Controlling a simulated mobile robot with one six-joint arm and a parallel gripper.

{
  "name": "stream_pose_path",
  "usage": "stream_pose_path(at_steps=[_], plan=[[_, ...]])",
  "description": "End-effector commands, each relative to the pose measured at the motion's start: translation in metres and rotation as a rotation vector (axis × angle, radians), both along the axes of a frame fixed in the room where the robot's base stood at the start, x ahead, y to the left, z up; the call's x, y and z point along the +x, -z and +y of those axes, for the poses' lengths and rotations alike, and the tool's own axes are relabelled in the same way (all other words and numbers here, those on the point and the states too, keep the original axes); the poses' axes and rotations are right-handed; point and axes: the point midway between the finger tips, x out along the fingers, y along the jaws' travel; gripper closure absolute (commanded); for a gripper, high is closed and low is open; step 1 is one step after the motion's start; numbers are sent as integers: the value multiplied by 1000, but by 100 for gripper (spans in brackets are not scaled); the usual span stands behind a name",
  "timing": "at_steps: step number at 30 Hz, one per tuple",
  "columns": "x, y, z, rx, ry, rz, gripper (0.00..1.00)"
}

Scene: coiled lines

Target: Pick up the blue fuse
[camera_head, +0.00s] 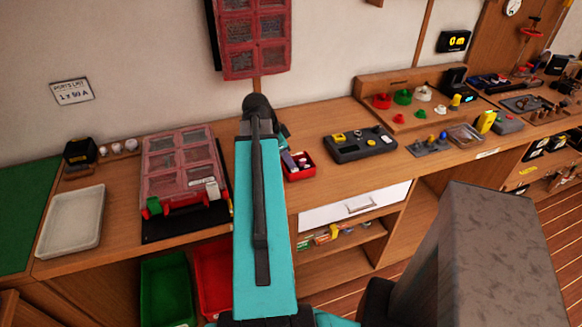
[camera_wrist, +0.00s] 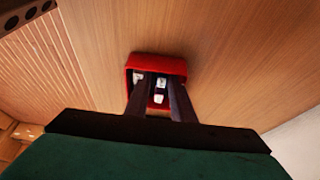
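A small red tray (camera_head: 301,174) stands on the wooden bench and holds several small pieces with pale and purplish parts. In the wrist view the red tray (camera_wrist: 157,60) lies straight ahead of my gripper (camera_wrist: 161,80). The two dark fingers are apart, their tips over or inside the tray; I cannot tell how deep. White-ended pieces (camera_wrist: 158,98) show between the fingers, and I see none clearly held. I cannot make out for certain which piece is the blue fuse. In the head view my arm hides part of the tray's left side.
A black device (camera_head: 360,144) with yellow parts stands right of the tray. A clear-lidded red case (camera_head: 181,168) and a white tray (camera_head: 72,221) are on the left. Bare bench lies in front of the black device. A white drawer front (camera_head: 354,205) is below.

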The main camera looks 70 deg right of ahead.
Motion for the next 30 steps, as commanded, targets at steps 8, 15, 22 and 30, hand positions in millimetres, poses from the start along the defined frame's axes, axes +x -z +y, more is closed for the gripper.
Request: stream_pose_path(at_steps=[8,15,22,30], plan=[[0,0,0,0,0,0,100],[0,-1,0,0,0,0,100],[1,-8,0,0,-2,0,100],[4,-31,1,0,-7,0,100]])
